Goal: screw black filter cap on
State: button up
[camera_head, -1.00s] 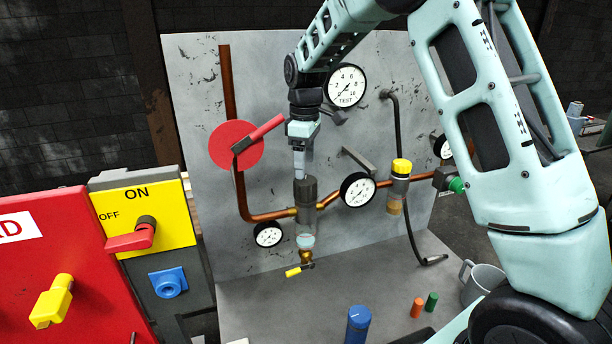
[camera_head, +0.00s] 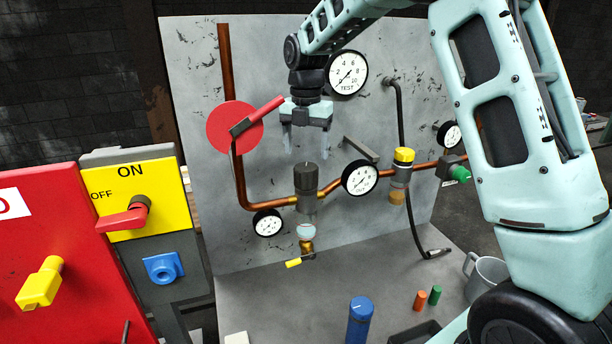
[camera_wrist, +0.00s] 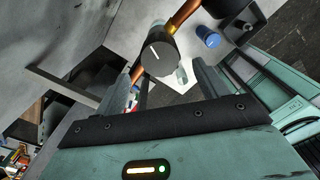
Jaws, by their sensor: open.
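The black filter cap (camera_head: 305,178) sits upright on top of the filter housing (camera_head: 306,207) in the copper pipe line. A clear bowl (camera_head: 306,231) hangs below the housing. My gripper (camera_head: 305,152) is above the cap, open and empty, with its two fingers spread apart and pointing down. In the wrist view the cap (camera_wrist: 158,55) shows from above with a white line on its top, beyond and between the fingers (camera_wrist: 170,80). The gripper is clear of the cap. How tightly the cap is seated cannot be seen.
A red valve handle (camera_head: 257,115) is close left of my gripper, and a test gauge (camera_head: 347,72) is behind it. A grey bracket (camera_head: 361,149) and an outlet gauge (camera_head: 360,178) are to the right. A yellow-capped filter (camera_head: 402,165) stands further right.

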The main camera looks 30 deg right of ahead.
aim_at(306, 167)
jog(key=n, duration=0.2)
jog(key=shift+f+n+b, duration=0.1)
jog(key=shift+n+b, duration=0.25)
jog(key=shift+n, duration=0.05)
jog(key=shift+f+b, duration=1.7)
jog(key=shift+f, duration=1.75)
jog(key=c, duration=0.9)
jog(key=shift+m+p, duration=0.35)
jog(key=shift+m, duration=0.55)
jog(key=shift+m+p, duration=0.3)
jog(key=shift+m, duration=0.7)
jog(key=shift+r, duration=0.1)
